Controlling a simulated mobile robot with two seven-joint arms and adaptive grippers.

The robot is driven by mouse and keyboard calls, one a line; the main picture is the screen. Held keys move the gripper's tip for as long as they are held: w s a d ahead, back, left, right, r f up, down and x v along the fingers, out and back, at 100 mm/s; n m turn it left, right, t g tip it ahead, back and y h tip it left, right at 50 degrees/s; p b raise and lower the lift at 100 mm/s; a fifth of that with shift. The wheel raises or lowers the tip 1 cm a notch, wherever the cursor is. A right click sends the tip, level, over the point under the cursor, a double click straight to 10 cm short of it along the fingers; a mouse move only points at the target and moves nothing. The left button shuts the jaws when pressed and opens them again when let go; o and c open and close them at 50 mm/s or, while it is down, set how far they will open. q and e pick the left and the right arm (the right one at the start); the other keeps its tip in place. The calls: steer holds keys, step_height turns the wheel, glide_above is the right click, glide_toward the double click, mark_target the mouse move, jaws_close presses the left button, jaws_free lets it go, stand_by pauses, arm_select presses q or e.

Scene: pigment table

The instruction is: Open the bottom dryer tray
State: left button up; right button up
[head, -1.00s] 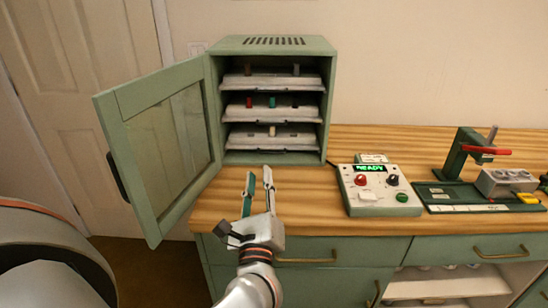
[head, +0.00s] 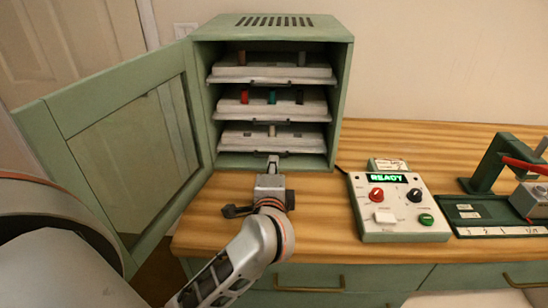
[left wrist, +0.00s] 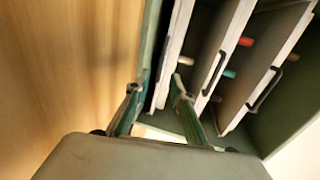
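The green dryer (head: 345,100) stands on the table with its glass-paned door (head: 40,150) swung open to the left. Three pale trays sit inside. The bottom tray (head: 235,140) is in its slot and bears a small cream piece (head: 272,131); its front edge also shows in the left wrist view (left wrist: 170,60). My left gripper (head: 273,160) is right in front of the bottom tray. In the left wrist view its fingers (left wrist: 160,85) are apart, one on each side of the tray's front edge. Contact with the handle cannot be told. My right gripper is not in view.
The middle tray (head: 225,107) and top tray (head: 225,73) hold small coloured pieces close above. A control box (head: 390,225) reading READY stands to the right, with a green press (head: 490,165) beyond it.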

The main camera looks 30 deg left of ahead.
arm_select(q)
steer(key=x, duration=0.5)
steer(key=shift+w+a, duration=0.25)
jaws_close()
